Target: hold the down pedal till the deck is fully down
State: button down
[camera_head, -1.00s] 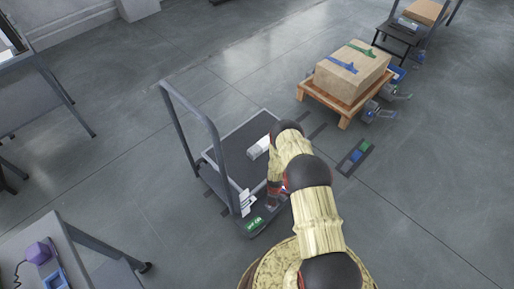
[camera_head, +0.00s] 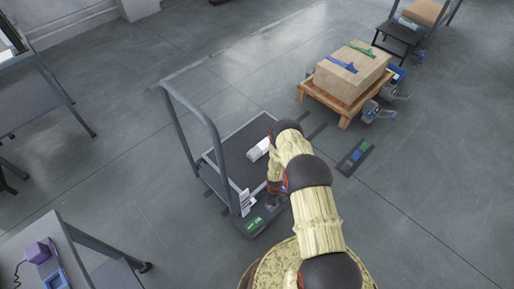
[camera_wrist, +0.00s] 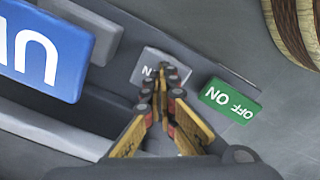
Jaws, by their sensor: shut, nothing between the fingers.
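The lift cart's dark deck (camera_head: 235,140) stands in the middle of the head view, with a grey push handle at its left. It looks low, but I cannot tell its exact height. My gripper (camera_wrist: 168,74) is shut and empty.
A large blue lettered plate (camera_wrist: 45,48) is close at the left of the wrist view. A white item (camera_head: 258,149) lies on the deck. A carton (camera_head: 352,72) on a wooden pallet (camera_head: 322,100) stands behind right. A table (camera_head: 85,255) is at lower left.

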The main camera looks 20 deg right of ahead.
jog(key=shift+r+p, duration=0.9)
jog(key=shift+r, duration=0.85)
jog(key=shift+f, duration=0.1)
